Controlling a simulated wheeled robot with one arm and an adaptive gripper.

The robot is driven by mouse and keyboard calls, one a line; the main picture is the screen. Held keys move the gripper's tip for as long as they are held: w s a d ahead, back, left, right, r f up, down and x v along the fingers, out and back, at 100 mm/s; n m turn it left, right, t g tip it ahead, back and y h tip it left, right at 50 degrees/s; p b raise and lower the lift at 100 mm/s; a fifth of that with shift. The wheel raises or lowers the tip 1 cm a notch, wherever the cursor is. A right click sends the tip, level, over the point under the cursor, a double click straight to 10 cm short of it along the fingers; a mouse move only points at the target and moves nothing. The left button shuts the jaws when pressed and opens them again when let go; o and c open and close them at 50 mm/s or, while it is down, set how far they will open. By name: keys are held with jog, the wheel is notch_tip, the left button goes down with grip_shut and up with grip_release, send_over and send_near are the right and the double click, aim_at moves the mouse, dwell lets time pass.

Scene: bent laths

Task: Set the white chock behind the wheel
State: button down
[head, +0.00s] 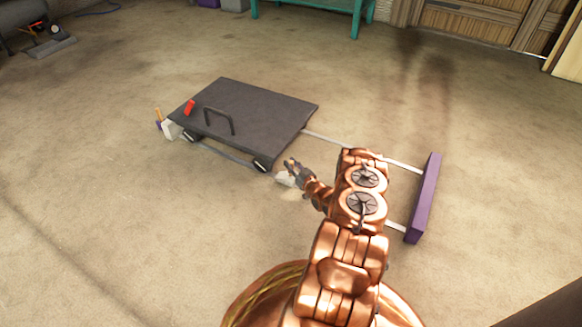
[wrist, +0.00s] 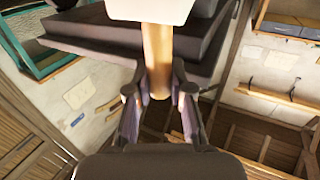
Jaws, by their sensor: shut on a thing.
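My gripper (head: 291,167) is shut on the wooden handle (wrist: 157,55) of a white chock (head: 285,179). In the wrist view the white chock (wrist: 150,8) shows at the top edge, partly cut off, with the handle between both fingers. In the head view the chock is low, just right of the near wheel (head: 262,165) of a dark flat cart (head: 255,110). I cannot tell whether it touches the floor or the wheel. A second white chock (head: 171,130) sits by the cart's left wheel (head: 188,137).
Pale rails (head: 404,166) run from the cart to a purple bar (head: 424,198) on the right. A red block (head: 189,107) and a black handle (head: 219,118) are on the cart. Open floor lies to the left and in front. A teal bench (head: 310,14) stands at the back.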

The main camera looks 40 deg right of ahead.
jog(key=c, duration=1)
grip_release()
jog(key=shift+f, duration=0.1)
jog(key=shift+c, duration=0.2)
